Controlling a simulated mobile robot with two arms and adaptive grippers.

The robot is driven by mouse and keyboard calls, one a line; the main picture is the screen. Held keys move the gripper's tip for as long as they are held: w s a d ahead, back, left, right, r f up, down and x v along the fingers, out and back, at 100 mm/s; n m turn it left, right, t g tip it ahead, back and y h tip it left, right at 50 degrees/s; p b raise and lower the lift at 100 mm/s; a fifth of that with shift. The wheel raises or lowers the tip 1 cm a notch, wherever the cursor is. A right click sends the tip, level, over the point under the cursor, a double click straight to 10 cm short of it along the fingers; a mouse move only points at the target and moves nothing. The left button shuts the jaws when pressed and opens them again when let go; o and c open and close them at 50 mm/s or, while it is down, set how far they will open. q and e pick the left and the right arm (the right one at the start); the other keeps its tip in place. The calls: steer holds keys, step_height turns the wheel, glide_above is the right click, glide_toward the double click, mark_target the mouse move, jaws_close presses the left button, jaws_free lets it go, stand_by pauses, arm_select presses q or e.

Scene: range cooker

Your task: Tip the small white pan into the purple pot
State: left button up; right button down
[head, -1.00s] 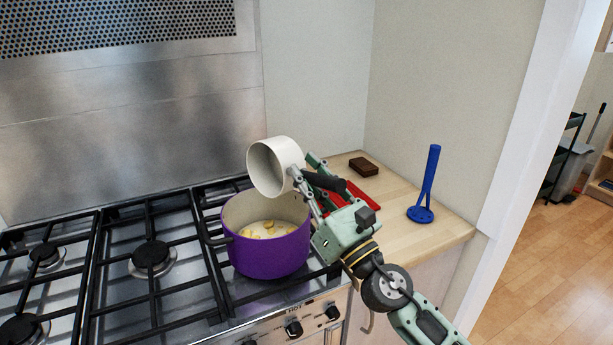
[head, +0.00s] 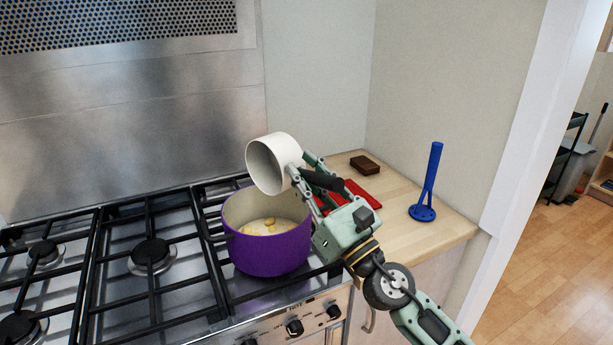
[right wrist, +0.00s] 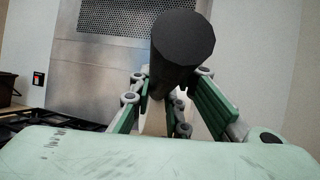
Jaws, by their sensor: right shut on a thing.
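The small white pan (head: 283,160) is tipped on its side above the purple pot, its open mouth facing left and its visible inside empty. My right gripper (head: 306,183) is shut on the pan's dark handle, which also shows large in the right wrist view (right wrist: 182,48). The purple pot (head: 268,250) stands upright on the right-hand burner grate. Several yellowish pieces (head: 264,227) lie inside it. The pan is apart from the pot, over its back right rim. My left gripper is not in view.
Black grates (head: 150,262) cover the cooker left of the pot. On the wooden counter (head: 395,205) to the right are a red item (head: 362,192), a brown block (head: 365,165) and a blue utensil standing upright (head: 428,185). A steel back panel (head: 130,140) rises behind.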

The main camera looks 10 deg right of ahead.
steer(key=shift+s+a+n+g+y+b, duration=0.2)
steer(key=shift+n+y+b, duration=0.15)
steer(key=shift+n, duration=0.2)
steer(key=shift+s+a+n+g+y+b, duration=0.2)
steer(key=shift+n+y+b, duration=0.15)
steer(key=shift+n, duration=0.2)
stand_by(0.6)
steer(key=shift+s+a+n, duration=0.1)
steer(key=shift+a+n, duration=0.1)
steer(key=shift+n, duration=0.3)
steer(key=shift+r, duration=0.1)
steer(key=shift+s+a+n+g+y+b, duration=0.3)
steer(key=shift+n+g+y+b, duration=0.25)
steer(key=shift+n+y, duration=0.15)
stand_by(0.3)
steer(key=shift+a+n, duration=0.2)
steer(key=shift+n, duration=0.3)
steer(key=shift+s+a+n+g+y+b, duration=0.2)
steer(key=shift+n+g+y+b, duration=0.15)
steer(key=shift+n+y+b, duration=0.2)
stand_by(0.6)
steer(key=shift+s+a+n+y+b, duration=0.2)
steer(key=shift+a+n+y+b, duration=0.1)
steer(key=shift+n, duration=0.35)
steer(key=shift+d, duration=0.1)
stand_by(1.4)
